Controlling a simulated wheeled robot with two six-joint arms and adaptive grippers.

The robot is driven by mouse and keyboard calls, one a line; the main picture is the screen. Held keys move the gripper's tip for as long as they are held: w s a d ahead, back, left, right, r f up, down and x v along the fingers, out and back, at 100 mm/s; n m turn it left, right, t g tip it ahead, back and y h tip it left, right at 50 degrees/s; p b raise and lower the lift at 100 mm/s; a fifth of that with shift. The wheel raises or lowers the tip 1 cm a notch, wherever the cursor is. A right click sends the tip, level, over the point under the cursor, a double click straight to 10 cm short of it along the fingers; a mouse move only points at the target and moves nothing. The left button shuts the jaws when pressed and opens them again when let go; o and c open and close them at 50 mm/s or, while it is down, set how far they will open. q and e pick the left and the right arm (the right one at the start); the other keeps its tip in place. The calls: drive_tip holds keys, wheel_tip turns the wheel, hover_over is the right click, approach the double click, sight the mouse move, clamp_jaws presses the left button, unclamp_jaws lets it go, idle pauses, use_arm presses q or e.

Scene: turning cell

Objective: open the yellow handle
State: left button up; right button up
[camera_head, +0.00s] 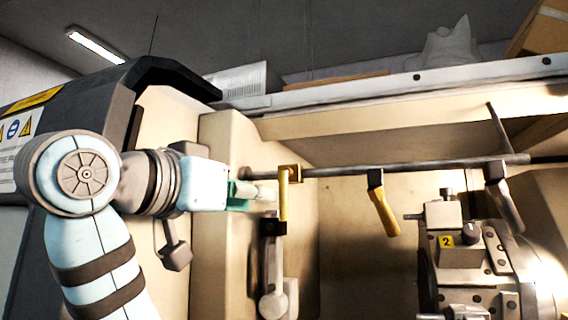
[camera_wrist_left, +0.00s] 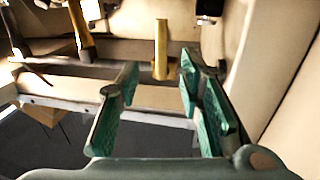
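A yellow handle (camera_head: 285,198) hangs upright from a dark horizontal bar, left of centre in the head view. In the left wrist view the yellow handle (camera_wrist_left: 161,45) stands beyond and between the fingertips, with a gap on each side. My left gripper (camera_head: 268,191) comes in from the left, with its tips close beside the handle. It also shows in the left wrist view (camera_wrist_left: 159,70), its green fingers spread apart and empty. Whether the tips reach around the handle is hard to tell. My right gripper is in neither view.
The dark bar (camera_head: 340,170) runs across the machine opening. A second yellow lever (camera_head: 382,208) and a dark lever (camera_head: 505,198) hang from it to the right. A grey lever (camera_head: 273,300) sits below the handle. A tool block (camera_head: 459,257) labelled 2 stands at right.

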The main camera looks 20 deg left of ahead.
sight(281, 200)
use_arm(q)
drive_tip(key=p+x, duration=0.3)
drive_tip(key=x, duration=0.5)
drive_tip(key=shift+w+p, duration=0.3)
drive_tip(key=shift+w, duration=0.1)
drive_tip(key=shift+w+d, duration=0.25)
drive_tip(key=shift+w, duration=0.15)
drive_tip(key=shift+s+a, duration=0.1)
drive_tip(key=shift+c, duration=0.6)
drive_tip(key=shift+f, duration=0.1)
clamp_jaws()
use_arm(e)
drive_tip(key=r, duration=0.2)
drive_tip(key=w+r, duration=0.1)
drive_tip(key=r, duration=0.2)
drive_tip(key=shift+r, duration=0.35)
